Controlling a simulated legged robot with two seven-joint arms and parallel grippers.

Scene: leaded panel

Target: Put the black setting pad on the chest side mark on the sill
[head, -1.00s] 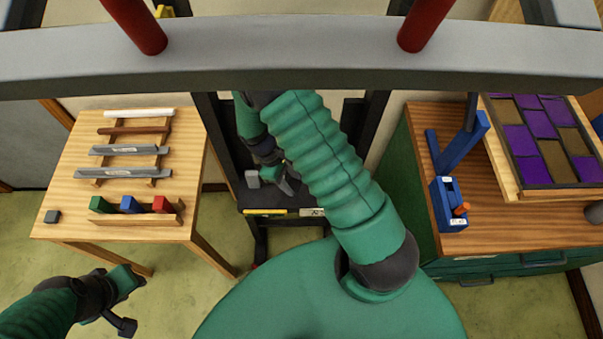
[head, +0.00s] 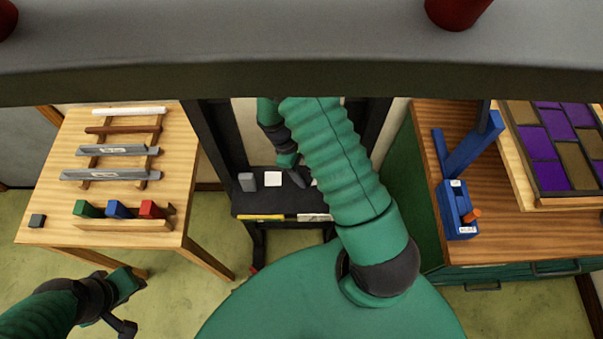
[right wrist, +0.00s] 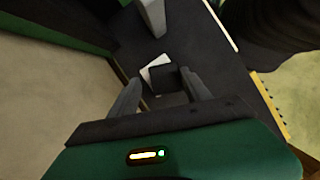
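A small dark block (right wrist: 163,78), which looks like the black setting pad, shows between the fingertips in the right wrist view. It covers part of a white square mark (right wrist: 153,64) on the black sill. In the head view the white mark (head: 272,178) is bare on top and the dark block cannot be made out against the sill (head: 243,205). My left gripper (head: 130,302) is open and empty, low at left.
A grey block (head: 247,182) stands on the sill left of the mark. Dark uprights flank the sill. The left table (head: 60,180) holds bars, coloured blocks and a small dark cube (head: 37,220). A blue tool (head: 458,210) and a purple-brown panel (head: 550,150) are on the right bench.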

